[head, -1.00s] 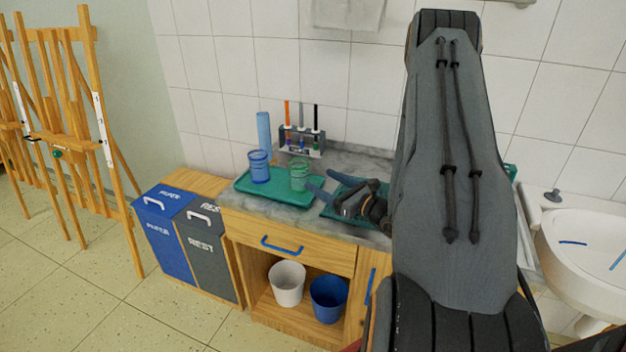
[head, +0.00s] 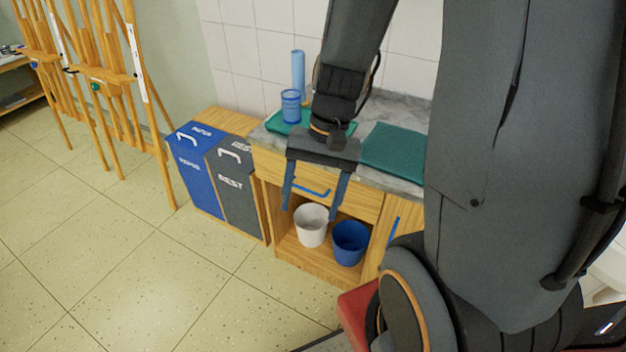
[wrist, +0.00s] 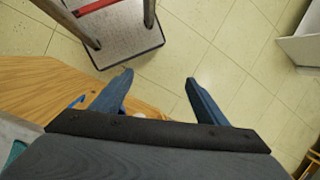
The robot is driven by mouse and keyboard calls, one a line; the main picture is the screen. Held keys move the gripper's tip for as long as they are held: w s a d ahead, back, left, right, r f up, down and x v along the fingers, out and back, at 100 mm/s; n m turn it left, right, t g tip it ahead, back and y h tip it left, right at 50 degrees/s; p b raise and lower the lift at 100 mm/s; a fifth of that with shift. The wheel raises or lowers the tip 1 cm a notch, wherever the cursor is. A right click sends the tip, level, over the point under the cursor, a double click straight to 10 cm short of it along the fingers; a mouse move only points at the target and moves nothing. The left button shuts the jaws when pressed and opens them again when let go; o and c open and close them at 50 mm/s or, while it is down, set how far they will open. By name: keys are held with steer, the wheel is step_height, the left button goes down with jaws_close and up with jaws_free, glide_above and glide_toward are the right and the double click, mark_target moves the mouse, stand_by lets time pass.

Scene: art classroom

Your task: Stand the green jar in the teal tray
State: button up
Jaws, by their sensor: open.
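The green jar is not visible now; my arm covers the part of the counter where it stood in the earlier head view, on the left teal tray. That teal tray (head: 275,123) lies on the grey counter, partly behind my arm. A blue jar (head: 291,106) stands on it. A second teal tray (head: 392,149) lies to the right, with no jar on its visible part. My gripper (head: 311,210) is open and empty, pointing down in front of the cabinet. In the wrist view its two blue fingers (wrist: 159,78) are spread, with only floor between them.
A blue cylinder (head: 298,72) stands at the back of the counter. Below are a blue drawer handle (head: 312,189), a white bucket (head: 311,226) and a blue bucket (head: 350,243). Blue and grey bins (head: 197,178) stand left, with easels (head: 100,85) beyond. Floor in front is clear.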

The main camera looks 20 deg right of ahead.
steer(key=r+n+t+h, duration=0.1)
steer(key=n, duration=0.1)
steer(key=w+d+r+n+t+h, duration=0.1)
steer(key=n, duration=0.1)
steer(key=w+r+n+h, duration=0.1)
steer(key=shift+d+r+n+t, duration=0.15)
steer(key=shift+n+t, duration=0.25)
